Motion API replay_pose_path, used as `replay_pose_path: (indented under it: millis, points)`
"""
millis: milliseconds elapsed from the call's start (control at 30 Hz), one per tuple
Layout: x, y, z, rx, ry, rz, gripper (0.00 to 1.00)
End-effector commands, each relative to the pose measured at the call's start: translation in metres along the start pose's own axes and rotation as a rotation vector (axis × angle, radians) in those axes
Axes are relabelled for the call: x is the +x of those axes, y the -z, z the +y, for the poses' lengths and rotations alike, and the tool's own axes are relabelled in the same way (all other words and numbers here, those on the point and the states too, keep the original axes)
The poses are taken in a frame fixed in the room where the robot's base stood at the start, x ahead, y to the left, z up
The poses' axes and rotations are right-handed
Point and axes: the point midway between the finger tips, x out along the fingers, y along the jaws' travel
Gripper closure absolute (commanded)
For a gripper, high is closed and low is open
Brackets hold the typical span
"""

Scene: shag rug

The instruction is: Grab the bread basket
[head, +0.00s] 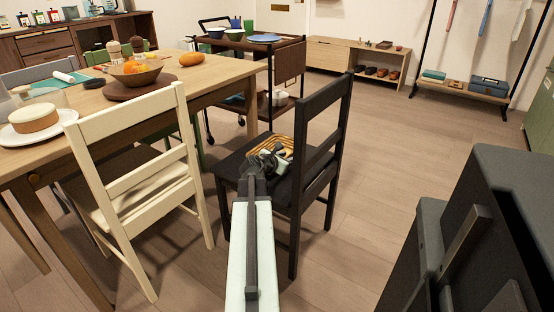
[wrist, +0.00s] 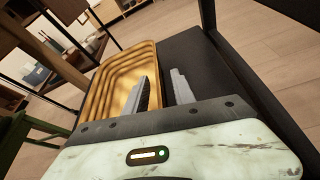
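The bread basket (head: 284,146), tan and ribbed, sits on the seat of the black chair (head: 322,150), partly hidden behind my gripper (head: 268,160). In the wrist view the basket (wrist: 100,84) lies left of centre, tilted in the picture, and looks empty where its inside shows. My gripper (wrist: 160,84) is open, with a gap between its two grey fingers. The left finger overlaps the basket's near right side, and the right finger shows over the dark seat. I cannot tell whether either finger touches the basket.
The black chair's backrest rises just right of the basket. A cream chair (head: 140,170) and a wooden table (head: 190,82) stand to the left. A dark trolley (head: 262,62) with bowls stands behind. Open floor (head: 385,130) lies right of the black chair.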

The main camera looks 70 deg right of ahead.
Motion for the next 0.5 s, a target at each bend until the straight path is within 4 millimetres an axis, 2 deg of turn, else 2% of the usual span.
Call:
replay_pose_path:
  millis: [133,167,267,500]
  points:
    - [-0.0008,-0.0005,0.0001,0.0,-0.001,0.0,0.69]
    - [-0.0009,-0.0005,0.0001,0.0,-0.001,0.0,0.72]
    - [-0.001,-0.0004,0.0003,0.0,-0.001,0.0,1.0]
    - [-0.0012,-0.0001,0.0005,0.001,-0.001,0.001,1.0]
